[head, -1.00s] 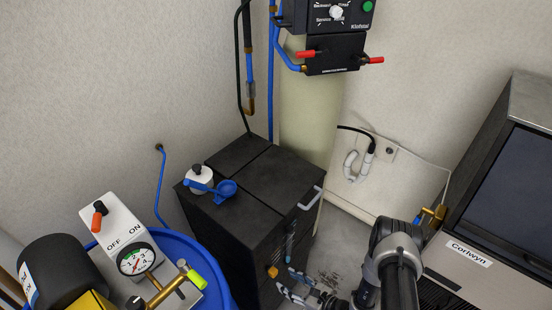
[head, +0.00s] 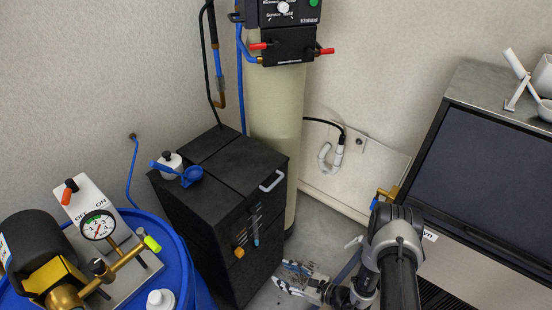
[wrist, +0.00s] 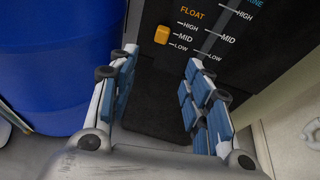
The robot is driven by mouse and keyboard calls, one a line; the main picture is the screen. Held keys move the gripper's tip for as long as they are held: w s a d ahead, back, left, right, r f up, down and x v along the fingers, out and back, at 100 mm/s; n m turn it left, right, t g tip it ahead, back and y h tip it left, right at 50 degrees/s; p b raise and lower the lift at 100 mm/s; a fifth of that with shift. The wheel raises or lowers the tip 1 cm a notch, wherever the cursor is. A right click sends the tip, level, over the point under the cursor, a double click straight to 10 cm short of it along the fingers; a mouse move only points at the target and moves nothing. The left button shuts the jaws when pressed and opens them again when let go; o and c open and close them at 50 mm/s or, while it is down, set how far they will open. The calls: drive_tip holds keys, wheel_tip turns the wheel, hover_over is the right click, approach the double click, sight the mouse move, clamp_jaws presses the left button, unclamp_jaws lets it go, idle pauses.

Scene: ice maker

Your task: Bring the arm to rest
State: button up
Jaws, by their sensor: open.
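My gripper (head: 290,280) hangs low in the head view, beside the lower right of the black cabinet (head: 222,205). My dark arm comes up from the bottom edge. In the wrist view my gripper (wrist: 163,75) is open, with its two blue-padded fingers well apart and nothing between them. Beyond the fingers stands the black cabinet's front with its FLOAT scale and orange slider (wrist: 162,34). I cannot tell the exact gap between fingers and cabinet.
A blue barrel (head: 190,265) with a pump and gauge (head: 97,225) stands at left. The dark-fronted ice maker (head: 490,185) stands close on the right. A blue scoop (head: 190,176) and white bottle (head: 172,160) sit on the cabinet. Grey floor shows between.

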drive_tip(key=s+a+r+n+g, duration=0.15)
drive_tip(key=r+n+g, duration=0.4)
drive_tip(key=r, duration=0.95)
drive_tip(key=a+r+n+g, duration=0.25)
drive_tip(key=r+n, duration=0.55)
drive_tip(key=r, duration=0.7)
drive_tip(key=s+d+r+n+t+h, duration=0.4)
drive_tip(key=s+d+r+n+h, duration=0.6)
drive_tip(key=s+r, duration=0.8)
drive_tip(key=shift+d+r+t+h, duration=0.3)
drive_tip(key=shift+d+h, duration=0.7)
drive_tip(key=shift+d, duration=1.2)
drive_tip(key=shift+f, duration=0.1)
idle(0.9)
